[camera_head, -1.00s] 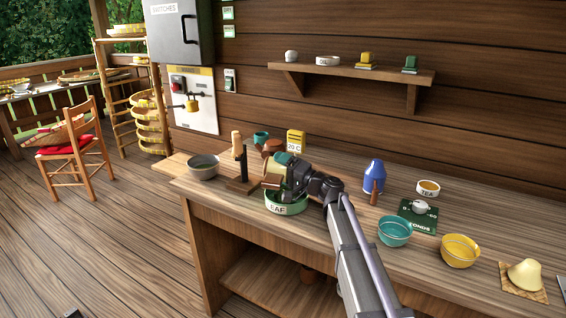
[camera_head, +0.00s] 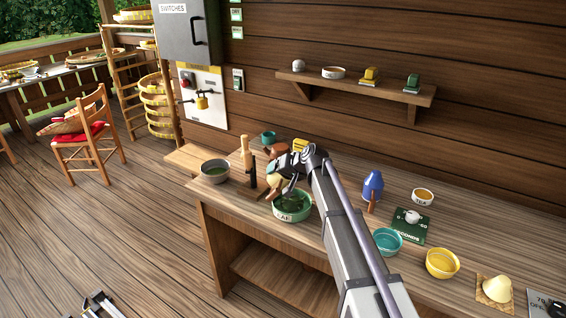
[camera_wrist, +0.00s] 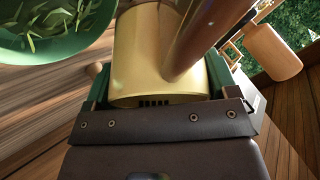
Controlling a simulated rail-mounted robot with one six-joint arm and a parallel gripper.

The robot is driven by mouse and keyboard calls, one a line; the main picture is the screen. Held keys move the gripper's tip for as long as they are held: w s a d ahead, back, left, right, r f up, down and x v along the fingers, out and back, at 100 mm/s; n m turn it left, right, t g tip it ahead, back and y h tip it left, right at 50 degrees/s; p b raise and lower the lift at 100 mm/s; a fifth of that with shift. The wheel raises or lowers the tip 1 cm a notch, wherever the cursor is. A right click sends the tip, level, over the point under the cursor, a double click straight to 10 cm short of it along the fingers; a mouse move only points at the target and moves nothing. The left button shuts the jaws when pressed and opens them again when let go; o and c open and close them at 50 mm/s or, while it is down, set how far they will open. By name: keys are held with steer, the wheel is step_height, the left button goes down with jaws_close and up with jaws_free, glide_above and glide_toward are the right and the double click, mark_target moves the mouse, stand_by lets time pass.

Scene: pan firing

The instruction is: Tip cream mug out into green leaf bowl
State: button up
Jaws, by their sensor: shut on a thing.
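The cream mug (camera_wrist: 150,55) is between the green-edged fingers of my gripper (camera_wrist: 160,85) in the wrist view. A thick brown bar, perhaps its handle, crosses in front of it. In the head view my gripper (camera_head: 282,180) holds the mug (camera_head: 274,181) tilted, low over the back left of the green leaf bowl (camera_head: 293,215). The bowl stands on the bench with its label facing front. In the wrist view the bowl (camera_wrist: 62,50) is at the top left with green leaves in it. The mug's mouth and inside are hidden.
A grey bowl (camera_head: 215,166) stands to the left, beside a wooden-handled brush or tool (camera_head: 247,155). A teal cup (camera_head: 268,138) is behind. A blue bottle (camera_head: 373,186), a teal bowl (camera_head: 388,243) and a yellow bowl (camera_head: 442,264) stand to the right.

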steer(key=h+p, duration=0.1)
steer(key=g+h+p, duration=0.1)
steer(key=h, duration=0.1)
steer(key=shift+w+a+r+n, duration=0.1)
steer(key=shift+r+n, duration=0.2)
steer(key=shift+n, duration=0.1)
steer(key=h, duration=0.1)
steer(key=f+h, duration=0.1)
steer(key=h, duration=0.2)
steer(key=shift+d+f+n+g, duration=0.2)
steer(key=shift+f+n+g, duration=0.1)
steer(key=shift+n+g, duration=0.1)
steer(key=r+p, duration=0.5)
steer(key=shift+d, duration=0.2)
steer(key=shift+d+f, duration=0.1)
